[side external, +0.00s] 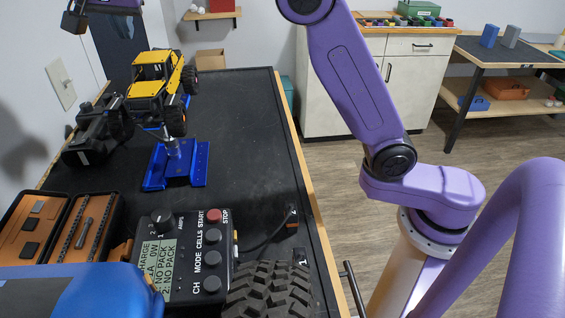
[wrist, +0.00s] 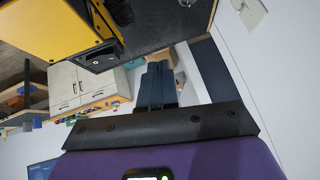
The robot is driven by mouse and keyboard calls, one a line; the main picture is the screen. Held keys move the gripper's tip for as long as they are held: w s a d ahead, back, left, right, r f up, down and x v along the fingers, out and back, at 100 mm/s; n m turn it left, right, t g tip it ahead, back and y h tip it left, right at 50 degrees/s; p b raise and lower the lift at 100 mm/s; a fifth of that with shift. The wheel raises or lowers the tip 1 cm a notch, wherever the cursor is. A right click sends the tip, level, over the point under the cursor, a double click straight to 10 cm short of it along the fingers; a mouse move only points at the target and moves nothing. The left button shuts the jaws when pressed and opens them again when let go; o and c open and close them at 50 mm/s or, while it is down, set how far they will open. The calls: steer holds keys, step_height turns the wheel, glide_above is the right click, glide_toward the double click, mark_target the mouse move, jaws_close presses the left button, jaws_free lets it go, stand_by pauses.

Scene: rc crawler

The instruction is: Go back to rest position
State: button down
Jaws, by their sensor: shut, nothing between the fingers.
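My gripper (wrist: 158,72) shows in the wrist view as two dark fingers side by side, closed with nothing between them. Its fingertips are not clearly visible in the side view, where my purple arm rises out of the top of the picture. The RC crawler (side external: 158,80), with yellow body and black tyres, sits raised on a blue stand (side external: 176,165) on the black bench. A large yellow panel (wrist: 52,28), apparently the crawler's body, fills the upper left of the wrist view, apart from the fingers.
The black bench top (side external: 235,130) is clear right of the stand. A charger (side external: 185,255), a loose tyre (side external: 268,290) and an open orange toolbox (side external: 85,230) lie at the near end. A black device (side external: 95,135) stands by the wall. White cabinets (side external: 375,85) stand beyond.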

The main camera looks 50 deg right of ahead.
steer(key=d+f+n, duration=0.3)
steer(key=d+n, duration=0.2)
steer(key=d, duration=0.8)
steer(key=s+a+f+n+g+y, duration=0.1)
steer(key=s+f+n+g+y, duration=0.1)
steer(key=s+f+n, duration=0.6)
steer(key=s+a+f+n+g+y, duration=0.1)
steer(key=s+f+n+y, duration=0.2)
steer(key=s, duration=1)
steer(key=s+d+f+n+g, duration=0.1)
steer(key=s+d+f+n, duration=0.2)
steer(key=s, duration=0.6)
steer(key=s+d+f+n+g, duration=0.2)
steer(key=s+f, duration=0.4)
steer(key=s, duration=0.3)
steer(key=shift+s+d+f+n+h, duration=0.2)
steer(key=shift+d+n+h, duration=0.1)
steer(key=shift+d+n, duration=0.5)
steer(key=shift+r, duration=0.15)
